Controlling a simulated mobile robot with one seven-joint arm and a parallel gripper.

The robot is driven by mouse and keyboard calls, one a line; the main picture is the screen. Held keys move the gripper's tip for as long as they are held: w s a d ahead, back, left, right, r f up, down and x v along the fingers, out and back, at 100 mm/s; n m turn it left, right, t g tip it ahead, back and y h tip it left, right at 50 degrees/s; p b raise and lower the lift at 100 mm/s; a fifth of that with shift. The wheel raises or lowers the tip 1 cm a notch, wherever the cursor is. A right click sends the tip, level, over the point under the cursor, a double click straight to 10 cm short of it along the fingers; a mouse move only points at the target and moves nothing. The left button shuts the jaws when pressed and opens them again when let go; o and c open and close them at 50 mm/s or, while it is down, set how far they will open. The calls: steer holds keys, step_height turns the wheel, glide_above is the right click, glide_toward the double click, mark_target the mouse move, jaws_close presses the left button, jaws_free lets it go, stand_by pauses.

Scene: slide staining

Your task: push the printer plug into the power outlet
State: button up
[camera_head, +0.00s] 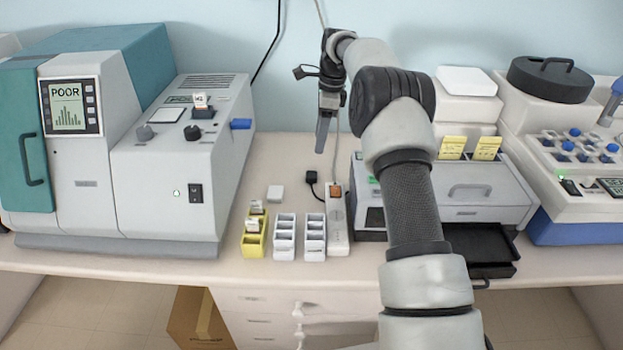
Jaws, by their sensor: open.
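A small black plug (312,177) with a short dark cord lies on the bench, just left of the white power strip (338,236). The strip lies lengthwise, front to back, with an orange part near its back end; its individual sockets are too small to make out. My gripper (321,148) hangs fingers down above the bench behind the plug, open and apart from it. The fingers are seen nearly edge-on, so the gap between them does not show. The grey printer-like machine (490,190) stands right of the strip, partly hidden by my arm.
White slide racks (285,238) and a yellow rack (252,238) stand left of the strip. A large analyser (165,160) fills the left. A black tray (485,245) sticks out at right. Bare bench lies around the plug.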

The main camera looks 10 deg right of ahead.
glide_above(312, 174)
steer(key=d, duration=0.1)
steer(key=f, duration=0.6)
steer(key=shift+s+d+f, duration=0.15)
steer(key=shift+s+f, duration=0.25)
steer(key=shift+f, duration=0.55)
steer(key=shift+f, duration=0.1)
steer(key=f, duration=0.3)
steer(key=a+f, duration=0.1)
steer(key=f, duration=0.1)
steer(key=shift+w+p, duration=0.35)
steer(key=shift+r, duration=0.1)
steer(key=shift+a, duration=0.1)
steer(key=c, duration=1.1)
